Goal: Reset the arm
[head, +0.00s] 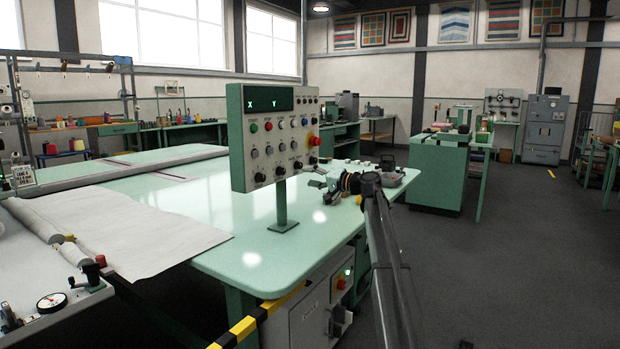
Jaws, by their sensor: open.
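My arm reaches from the bottom of the head view to the right end of a pale green table (215,205). The panel stands on a post on the table and has knobs, buttons and an X Y display. I cannot tell how far my gripper is from the panel.
A grey tray (391,177) sits at the table's right end, close to my wrist. White cloth (120,230) covers the table's left part. A grey box with a red button (322,305) is below the table. The dark floor (520,270) at right is clear.

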